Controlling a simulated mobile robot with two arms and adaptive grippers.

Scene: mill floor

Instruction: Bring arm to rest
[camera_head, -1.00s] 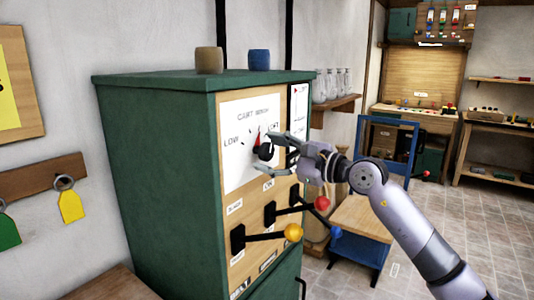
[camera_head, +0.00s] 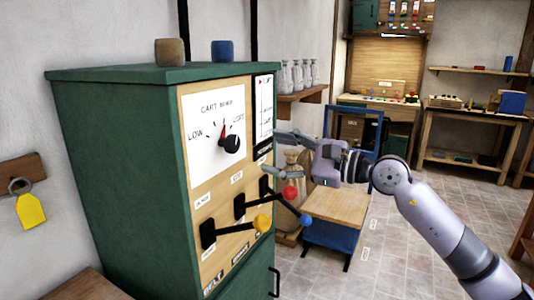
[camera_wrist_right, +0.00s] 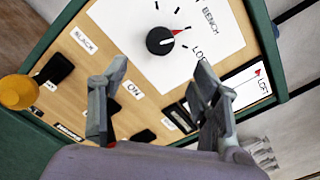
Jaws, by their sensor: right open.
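My right gripper (camera_head: 282,152) is open and empty in the head view, to the right of the green cabinet's front panel and apart from the dial. Its two fingers (camera_wrist_right: 158,105) stand wide apart in the wrist view with nothing between them. The black dial knob (camera_head: 231,144) with a red pointer sits on the white plate; it also shows in the wrist view (camera_wrist_right: 160,41). My right arm (camera_head: 440,225) reaches in from the lower right. My left gripper is not in view.
The green cabinet (camera_head: 120,150) carries levers with yellow (camera_head: 262,223), red (camera_head: 291,192) and blue (camera_head: 306,221) balls, close below the gripper. A blue cart (camera_head: 335,207) with a wooden top stands behind the arm. Open tiled floor (camera_head: 420,270) lies around the arm.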

